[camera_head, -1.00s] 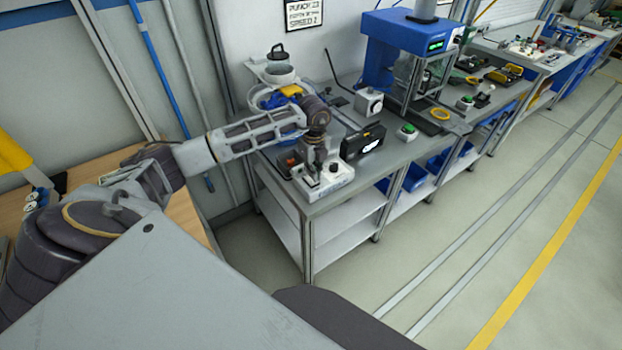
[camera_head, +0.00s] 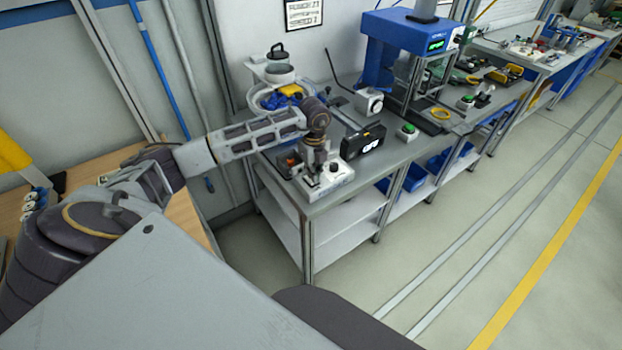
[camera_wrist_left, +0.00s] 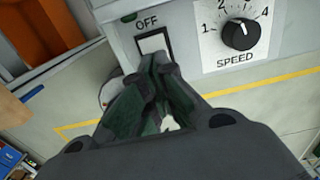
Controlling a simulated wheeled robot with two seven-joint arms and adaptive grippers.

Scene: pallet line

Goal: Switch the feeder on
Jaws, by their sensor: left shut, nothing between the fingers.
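A light grey control box (camera_head: 338,178) stands at the near left corner of the metal bench. In the left wrist view it carries a rocker switch (camera_wrist_left: 152,42) with the word OFF above it, and a black SPEED knob (camera_wrist_left: 241,34) to the right. My left gripper (camera_wrist_left: 157,62) is shut and empty, its fingertips at the lower part of the switch and hiding that part. I cannot tell whether they touch it. In the head view the left gripper (camera_head: 313,180) points down over the box. My right gripper is not in view.
A black display unit (camera_head: 363,139) stands close to the right of the box. A bowl (camera_head: 279,74) is behind the arm.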

